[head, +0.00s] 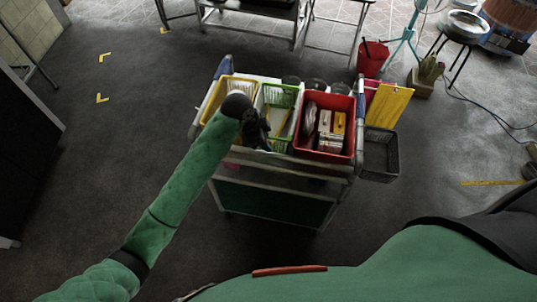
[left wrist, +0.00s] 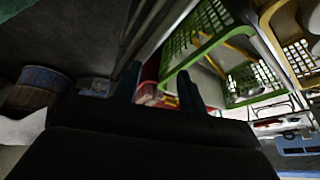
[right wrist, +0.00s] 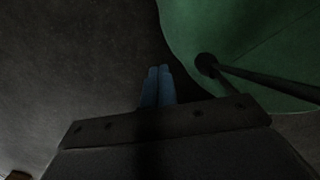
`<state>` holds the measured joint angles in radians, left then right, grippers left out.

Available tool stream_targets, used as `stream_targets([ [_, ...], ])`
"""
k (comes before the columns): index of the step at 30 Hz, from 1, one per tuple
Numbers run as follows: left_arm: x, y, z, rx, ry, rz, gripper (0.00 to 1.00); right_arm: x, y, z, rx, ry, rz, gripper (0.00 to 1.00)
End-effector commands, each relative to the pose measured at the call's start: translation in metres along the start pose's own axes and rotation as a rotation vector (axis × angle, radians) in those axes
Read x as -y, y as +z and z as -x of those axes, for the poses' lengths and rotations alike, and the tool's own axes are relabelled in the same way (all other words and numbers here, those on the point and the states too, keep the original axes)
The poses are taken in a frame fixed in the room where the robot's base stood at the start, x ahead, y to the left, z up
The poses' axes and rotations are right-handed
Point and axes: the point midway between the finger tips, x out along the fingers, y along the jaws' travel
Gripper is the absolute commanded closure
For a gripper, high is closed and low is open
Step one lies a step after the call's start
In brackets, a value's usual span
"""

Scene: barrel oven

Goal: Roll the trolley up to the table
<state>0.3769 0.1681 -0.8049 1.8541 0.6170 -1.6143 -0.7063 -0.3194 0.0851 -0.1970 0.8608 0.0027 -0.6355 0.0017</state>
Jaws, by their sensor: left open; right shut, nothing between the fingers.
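The trolley (head: 270,204) stands in the middle of the head view, a grey-framed cart with a dark green panel. Its top carries a yellow basket, a green basket and a red bin. My left gripper (head: 262,132) is over the trolley's near top edge, by the green basket; I cannot tell if it touches. In the left wrist view its fingers (left wrist: 160,85) are apart, with the green basket (left wrist: 255,82) beyond. My right gripper (right wrist: 158,84) is shut and empty over dark floor, outside the head view. A metal-framed table (head: 250,12) is cut off at the top.
A red bucket (head: 373,58) stands behind the trolley, with a potted cactus (head: 430,72) to its right. A black wire basket (head: 380,155) hangs on the trolley's right side. Yellow corner marks (head: 102,98) lie on open floor at left. A cable crosses the floor at right.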

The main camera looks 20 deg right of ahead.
Motion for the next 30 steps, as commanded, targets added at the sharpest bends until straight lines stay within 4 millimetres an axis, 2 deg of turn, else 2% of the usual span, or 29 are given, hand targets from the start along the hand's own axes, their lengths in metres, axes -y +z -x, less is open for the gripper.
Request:
stream_targets([
  [1, -0.001, 0.001, -0.003, -0.004, 0.015, -0.031, 0.59, 0.0, 0.007, -0.006, -0.013, 0.001, 0.001, 1.0],
  [4, -0.004, 0.001, -0.008, -0.018, 0.042, -0.105, 0.59, 0.0, 0.012, -0.013, -0.059, 0.001, 0.002, 1.0],
  [12, -0.009, -0.003, -0.008, -0.05, 0.065, -0.321, 0.59, 0.0, -0.016, -0.011, -0.223, 0.002, 0.004, 1.0],
  [17, -0.009, -0.003, -0.008, -0.052, 0.063, -0.402, 0.59, 0.0, -0.02, -0.009, -0.246, 0.002, 0.004, 1.0],
  [23, -0.01, -0.004, -0.018, -0.054, 0.065, -0.416, 0.59, 0.0, -0.006, -0.009, -0.234, 0.001, 0.004, 1.0],
  [30, -0.013, -0.005, -0.05, -0.053, 0.065, -0.415, 0.59, 0.001, 0.03, -0.012, -0.21, 0.0, 0.005, 1.0],
])
